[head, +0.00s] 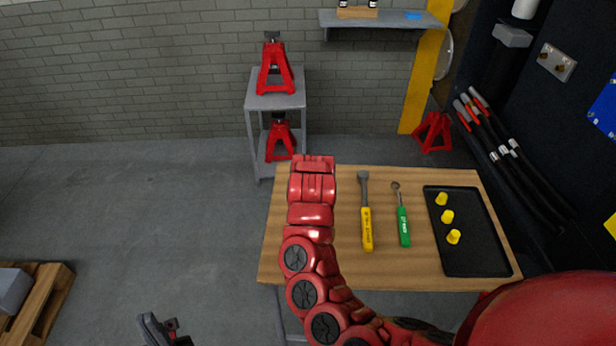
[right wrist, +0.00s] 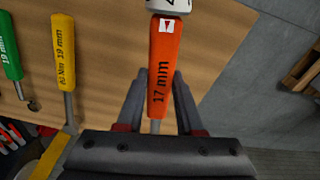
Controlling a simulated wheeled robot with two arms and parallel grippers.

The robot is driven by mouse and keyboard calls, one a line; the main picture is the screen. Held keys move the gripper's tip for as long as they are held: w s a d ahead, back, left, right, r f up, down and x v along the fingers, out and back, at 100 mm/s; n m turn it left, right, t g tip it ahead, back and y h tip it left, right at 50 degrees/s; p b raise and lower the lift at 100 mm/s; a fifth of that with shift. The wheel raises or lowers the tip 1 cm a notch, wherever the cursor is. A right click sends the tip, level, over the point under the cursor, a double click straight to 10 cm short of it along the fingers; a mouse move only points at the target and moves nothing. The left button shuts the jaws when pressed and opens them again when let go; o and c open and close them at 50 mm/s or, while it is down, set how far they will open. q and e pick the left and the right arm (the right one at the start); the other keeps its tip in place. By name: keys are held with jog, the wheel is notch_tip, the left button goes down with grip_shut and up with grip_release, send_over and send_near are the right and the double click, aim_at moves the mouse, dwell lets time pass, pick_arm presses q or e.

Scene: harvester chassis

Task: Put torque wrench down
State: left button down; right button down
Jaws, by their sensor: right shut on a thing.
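An orange-handled torque wrench (right wrist: 163,68) marked 17 mm shows in the right wrist view. My right gripper (right wrist: 156,95) is shut on it, one finger on each side of the handle. The wooden table top (right wrist: 112,50) lies behind it; I cannot tell whether the wrench touches it. In the head view my right arm's red links hide this wrench and the right gripper. A yellow-handled wrench (head: 367,228) and a green-handled wrench (head: 404,226) lie side by side on the table. My left gripper (head: 162,328) is low at the left, away from the table; its opening is unclear.
A black tray (head: 478,257) with yellow caps (head: 447,216) lies on the table's right side. A grey shelf stand (head: 276,101) with red jack stands (head: 275,72) is behind the table. A wooden pallet (head: 45,300) lies at the left. Dark hoses (head: 510,160) hang at the right.

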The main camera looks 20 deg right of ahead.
jog(key=s+d+f+m+p, duration=0.1)
jog(key=s+d+f+p, duration=0.15)
jog(key=s, duration=0.45)
jog(key=w+b, duration=0.2)
jog(key=w, duration=0.2)
jog(key=w+b, duration=0.1)
jog(key=w, duration=0.4)
jog(key=w+b, duration=0.2)
jog(key=w, duration=0.3)
jog(key=shift+d+f+b, duration=0.3)
jog(key=shift+w, duration=0.7)
jog(key=shift+f, duration=0.2)
notch_tip(320, 180, down, 2)
jog(key=shift+f+p, duration=0.25)
jog(key=shift+p, duration=0.5)
jog(key=shift+f, duration=0.45)
